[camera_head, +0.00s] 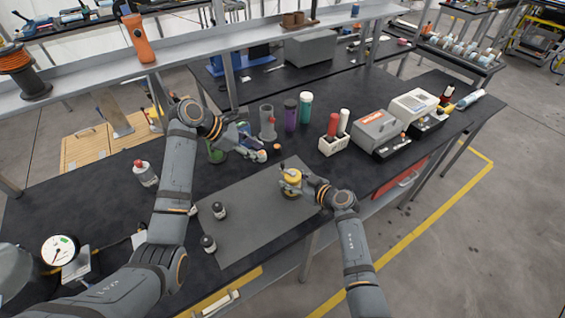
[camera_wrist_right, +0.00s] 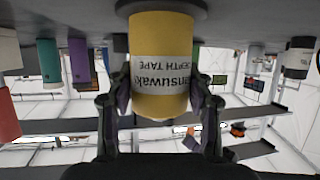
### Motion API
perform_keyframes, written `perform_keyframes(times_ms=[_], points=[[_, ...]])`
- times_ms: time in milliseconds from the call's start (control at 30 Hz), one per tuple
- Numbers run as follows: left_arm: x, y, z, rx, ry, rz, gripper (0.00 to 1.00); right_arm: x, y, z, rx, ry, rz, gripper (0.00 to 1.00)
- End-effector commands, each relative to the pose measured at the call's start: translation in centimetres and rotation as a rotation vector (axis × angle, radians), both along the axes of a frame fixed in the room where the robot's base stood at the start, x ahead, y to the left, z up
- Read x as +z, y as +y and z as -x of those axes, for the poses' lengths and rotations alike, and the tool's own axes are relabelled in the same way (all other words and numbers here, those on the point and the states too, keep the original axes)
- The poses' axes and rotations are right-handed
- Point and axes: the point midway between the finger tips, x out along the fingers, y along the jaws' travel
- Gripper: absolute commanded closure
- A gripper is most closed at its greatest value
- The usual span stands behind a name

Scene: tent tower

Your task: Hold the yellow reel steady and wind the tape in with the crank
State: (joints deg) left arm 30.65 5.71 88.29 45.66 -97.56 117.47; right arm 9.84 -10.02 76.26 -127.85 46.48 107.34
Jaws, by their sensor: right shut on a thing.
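The yellow reel (camera_head: 291,178) stands on the grey mat (camera_head: 243,236), near its right edge. In the right wrist view the picture is upside down, and the reel (camera_wrist_right: 158,50) shows as a yellow cylinder with a white label ending in "TAPE". My right gripper (camera_head: 303,184) is shut on the reel, one finger on each side. A small dark part, perhaps the crank, shows at the reel's top left. The tape cannot be made out. My left gripper (camera_head: 256,150) is up and left of the reel, apart from it; its finger opening is unclear.
Behind are a grey holder (camera_head: 267,122), a purple bottle (camera_head: 290,115), a green bottle (camera_head: 305,107) and a white caddy (camera_head: 333,143). The mat's middle is clear.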

Motion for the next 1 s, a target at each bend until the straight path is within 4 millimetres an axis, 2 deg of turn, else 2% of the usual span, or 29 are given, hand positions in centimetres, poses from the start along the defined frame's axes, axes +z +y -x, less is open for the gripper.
perform_keyframes(times_ms=[133, 367, 800, 1000], points=[[0.3, 0.2, 0.5, 0.077, 0.062, 0.054, 0.62, 0.0, 0.0, 0.0, 0.001, 0.000, 0.000, 1.00], [-0.1, -0.3, 0.4, 0.090, 0.075, 0.065, 0.62, 0.0, 0.0, 0.0, 0.001, 0.000, 0.000, 1.00], [-6.4, -6.2, -1.8, 0.088, 0.075, 0.063, 0.62, 0.0, 0.0, 0.0, 0.000, 0.000, 0.000, 1.00], [-8.0, -7.6, -2.5, 0.089, 0.073, 0.061, 0.62, 0.0, 0.0, 0.0, 0.000, 0.000, 0.000, 1.00]])
